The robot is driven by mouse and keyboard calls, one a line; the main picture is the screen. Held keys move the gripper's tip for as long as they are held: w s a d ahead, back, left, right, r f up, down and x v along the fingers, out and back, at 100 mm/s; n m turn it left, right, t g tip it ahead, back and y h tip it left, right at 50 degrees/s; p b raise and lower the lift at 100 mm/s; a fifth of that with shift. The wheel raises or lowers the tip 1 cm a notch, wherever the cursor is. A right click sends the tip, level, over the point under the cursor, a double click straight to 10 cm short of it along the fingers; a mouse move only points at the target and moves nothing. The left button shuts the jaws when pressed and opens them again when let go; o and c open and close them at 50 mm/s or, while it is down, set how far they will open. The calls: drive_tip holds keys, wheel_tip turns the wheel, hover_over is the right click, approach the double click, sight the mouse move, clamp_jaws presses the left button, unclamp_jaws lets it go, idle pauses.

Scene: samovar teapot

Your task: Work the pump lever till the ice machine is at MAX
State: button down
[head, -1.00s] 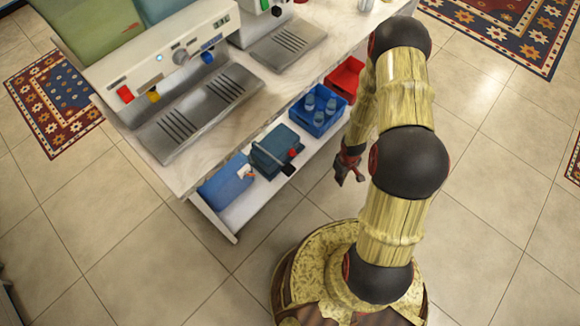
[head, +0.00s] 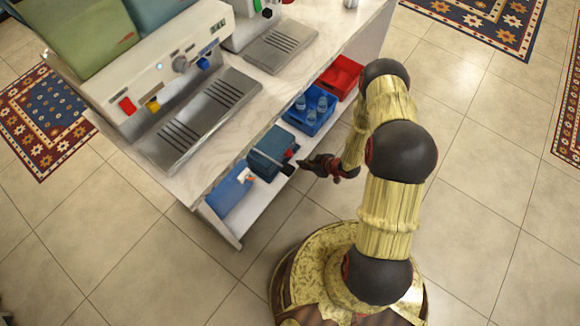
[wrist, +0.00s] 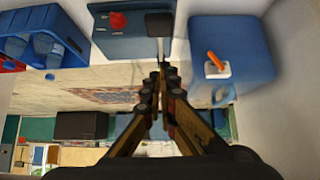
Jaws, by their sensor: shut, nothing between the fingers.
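A dark teal box (head: 270,148), which looks like the ice machine, stands on the low shelf. It also shows at the top of the wrist view (wrist: 118,42). It has a red knob (wrist: 118,20) and a black-ended lever (wrist: 160,24) that sticks out towards me; the lever's end also shows in the head view (head: 288,169). No MAX mark or level is readable. My gripper (head: 305,162) is shut and empty, pointing at the shelf just right of the lever. In the wrist view its fingertips (wrist: 160,72) are just below the lever; I cannot tell whether they touch.
A blue box (head: 228,190) with a white-and-orange piece stands left of the teal box. A blue crate of bottles (head: 311,113) and a red bin (head: 340,76) stand to the right. The counter (head: 190,180) overhangs the shelf. The tiled floor in front is clear.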

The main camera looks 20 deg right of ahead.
drive_tip(key=b, duration=0.4)
hover_over(290, 170)
wheel_tip(290, 170, down, 7)
drive_tip(key=shift+s+f, duration=0.1)
drive_tip(key=shift+s, duration=0.05)
wheel_tip(290, 170, down, 3)
drive_tip(key=shift+f+b, duration=0.1)
drive_tip(key=shift+b, duration=0.8)
drive_tip(key=shift+f, duration=0.4)
